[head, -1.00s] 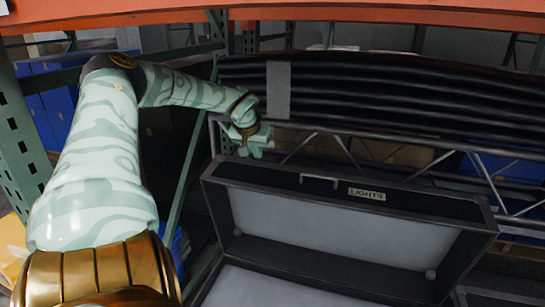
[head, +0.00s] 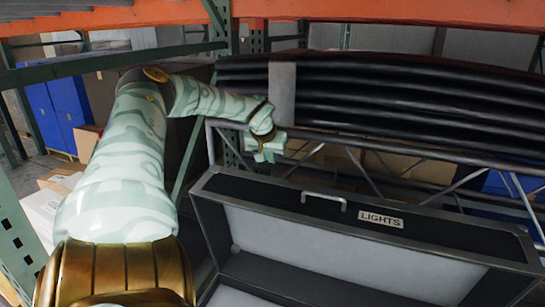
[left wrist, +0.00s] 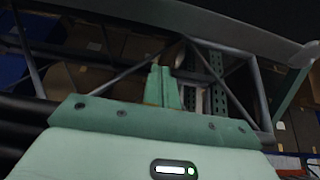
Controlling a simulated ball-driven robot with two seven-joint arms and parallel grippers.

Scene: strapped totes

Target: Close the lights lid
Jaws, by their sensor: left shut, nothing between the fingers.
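The lights lid (head: 440,234) stands open and tilted back on its dark case in the head view. It has a metal handle (head: 323,197) and a label reading LIGHTS on its front edge. The pale lining of the lid faces me. My left gripper (head: 266,155) is shut and empty, above and behind the lid's left upper edge, apart from the handle. Its closed fingers (left wrist: 163,86) also show in the left wrist view, where the lid cannot be made out clearly. My right gripper is not in view.
A metal truss (head: 420,155) runs behind the lid. Black bundled tubes (head: 400,95) lie above it. An orange beam (head: 400,12) crosses the top.

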